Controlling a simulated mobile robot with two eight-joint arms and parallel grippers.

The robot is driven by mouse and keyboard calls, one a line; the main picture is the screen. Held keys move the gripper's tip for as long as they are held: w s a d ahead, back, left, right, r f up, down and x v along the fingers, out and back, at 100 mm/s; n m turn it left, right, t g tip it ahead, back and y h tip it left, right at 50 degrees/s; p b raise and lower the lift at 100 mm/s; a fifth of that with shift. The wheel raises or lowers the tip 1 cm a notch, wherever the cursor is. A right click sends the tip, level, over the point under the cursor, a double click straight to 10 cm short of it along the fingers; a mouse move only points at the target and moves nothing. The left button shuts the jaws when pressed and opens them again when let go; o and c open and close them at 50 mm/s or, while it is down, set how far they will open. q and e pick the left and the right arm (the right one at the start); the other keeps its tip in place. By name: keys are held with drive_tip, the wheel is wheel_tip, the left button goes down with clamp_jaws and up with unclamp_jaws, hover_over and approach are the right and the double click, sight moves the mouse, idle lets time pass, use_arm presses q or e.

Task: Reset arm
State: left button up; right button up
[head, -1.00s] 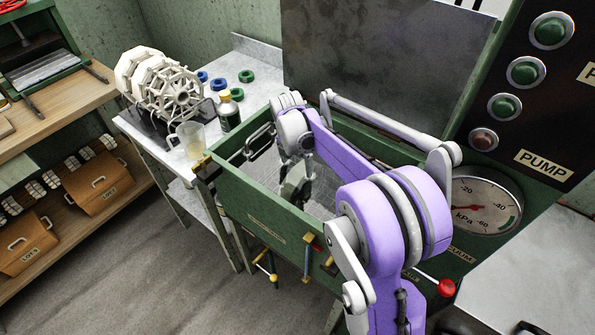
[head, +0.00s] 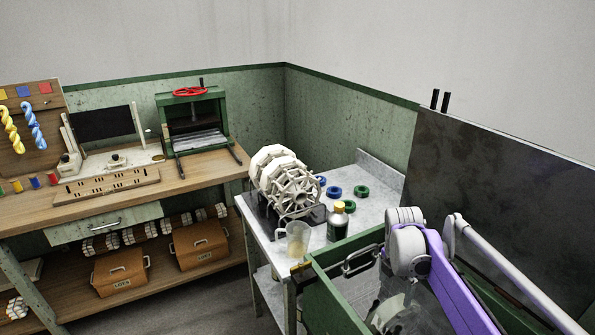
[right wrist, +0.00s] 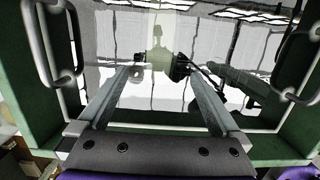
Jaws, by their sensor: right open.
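My right arm reaches over the green basin (head: 345,305) at the lower right of the head view. My right gripper (head: 398,318) hangs low inside it, cut off by the frame's bottom edge. In the right wrist view my right gripper (right wrist: 163,75) has its two fingers spread apart with nothing held between them. Beyond the fingertips are a shiny, reflecting surface, a pale translucent shape and a dark fitting (right wrist: 181,67); what they are is unclear. My left gripper is in neither view.
A side table (head: 381,185) beside the basin carries a pale reel (head: 292,190), a clear jug (head: 297,240), a yellow-capped bottle (head: 338,222) and blue and green rings. A dark upright panel (head: 500,190) stands behind my arm. A wooden bench (head: 200,172) with a green press (head: 193,122) is at left.

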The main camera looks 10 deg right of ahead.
use_arm(q)
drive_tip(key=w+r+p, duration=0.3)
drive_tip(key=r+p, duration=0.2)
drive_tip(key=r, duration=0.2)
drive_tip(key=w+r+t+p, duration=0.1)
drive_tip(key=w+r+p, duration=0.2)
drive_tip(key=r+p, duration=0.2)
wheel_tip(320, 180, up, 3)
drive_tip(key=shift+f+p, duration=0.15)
drive_tip(key=shift+p, duration=0.2)
use_arm(e)
drive_tip(key=s+a+r+m+t, duration=0.3)
drive_tip(key=s+a+r+m, duration=0.1)
drive_tip(key=s+a+m, duration=0.4)
drive_tip(key=s+a+r+m+t+y, duration=0.1)
drive_tip(key=s+a+r+m+t, duration=0.2)
drive_tip(key=m, duration=1)
drive_tip(key=s+a+r, duration=0.2)
drive_tip(key=s+a, duration=0.3)
drive_tip(key=a, duration=0.2)
drive_tip(key=shift+r+y, duration=0.2)
drive_tip(key=shift+y, duration=0.1)
drive_tip(key=shift+s, duration=0.25)
drive_tip(key=shift+w, duration=0.1)
